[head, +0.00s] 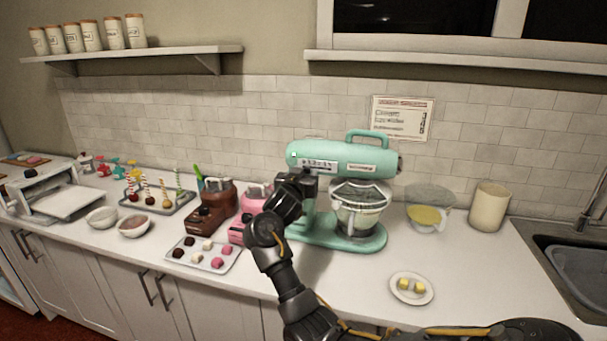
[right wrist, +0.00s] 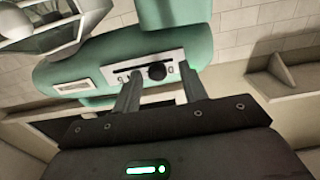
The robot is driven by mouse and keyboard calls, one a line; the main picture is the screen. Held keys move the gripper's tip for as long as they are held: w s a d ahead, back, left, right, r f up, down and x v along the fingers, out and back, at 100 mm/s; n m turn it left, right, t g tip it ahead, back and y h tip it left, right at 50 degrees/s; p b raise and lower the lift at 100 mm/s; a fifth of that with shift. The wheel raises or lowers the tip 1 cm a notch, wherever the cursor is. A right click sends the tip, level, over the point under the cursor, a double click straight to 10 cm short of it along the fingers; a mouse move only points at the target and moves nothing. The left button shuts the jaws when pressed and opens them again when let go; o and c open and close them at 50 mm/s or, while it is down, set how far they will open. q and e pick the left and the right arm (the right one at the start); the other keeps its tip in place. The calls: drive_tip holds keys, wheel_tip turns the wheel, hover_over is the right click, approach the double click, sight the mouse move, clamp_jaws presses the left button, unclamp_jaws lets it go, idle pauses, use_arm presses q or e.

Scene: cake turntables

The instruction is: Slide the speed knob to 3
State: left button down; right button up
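A mint-green stand mixer (head: 345,156) stands on the counter against the tiled wall. Its pale speed panel (head: 318,167) is on the side of the head, just above my right gripper (head: 306,184). In the right wrist view the panel (right wrist: 112,76) has a dark slot, with the round black speed knob (right wrist: 157,71) toward the slot's right end. My right gripper (right wrist: 158,92) is open, its two fingers apart with the knob showing between their tips. I cannot tell whether either finger touches it. The panel's numbers are too small to read. My left gripper is out of view.
The mixer's bowl (head: 357,217) hangs under its head at the right. A plate with yellow pieces (head: 399,298) is in front. A sweets tray (head: 180,262) and brown machine (head: 200,222) stand left of my right arm.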

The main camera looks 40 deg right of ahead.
drive_tip(key=shift+s, duration=0.1)
drive_tip(key=b+v, duration=0.2)
drive_tip(key=v, duration=0.8)
drive_tip(key=shift+s+a, duration=0.2)
drive_tip(key=shift+a, duration=0.15)
